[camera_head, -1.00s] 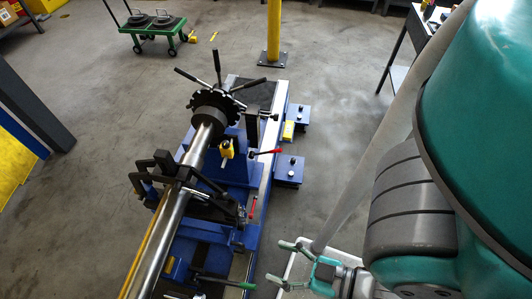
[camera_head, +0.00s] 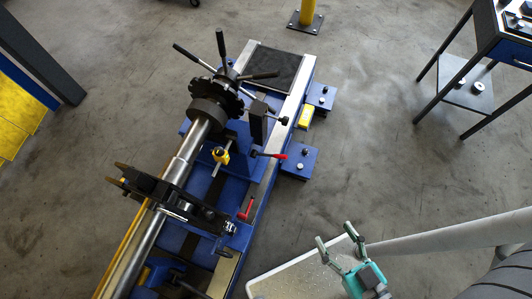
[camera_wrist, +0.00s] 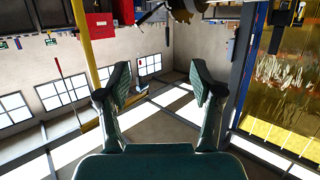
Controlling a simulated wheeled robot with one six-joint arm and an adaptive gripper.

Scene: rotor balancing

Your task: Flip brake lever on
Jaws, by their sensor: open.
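The balancing machine has a red-handled lever (camera_head: 270,155) sticking out to the right near the black bracket. A second, smaller red lever (camera_head: 246,210) stands lower on its right side. I cannot tell which is the brake lever. My gripper (camera_head: 335,234) is open and empty, to the lower right of both levers and apart from them. In the wrist view, my gripper (camera_wrist: 160,78) shows its two teal fingers spread apart with nothing between them, and neither red lever can be made out.
A steel shaft (camera_head: 186,158) with a black spoked hub (camera_head: 217,95) lies along the blue machine bed. A yellow post (camera_head: 307,12) stands behind. A blue-topped table (camera_head: 500,40) is at the upper right. The floor between machine and table is clear.

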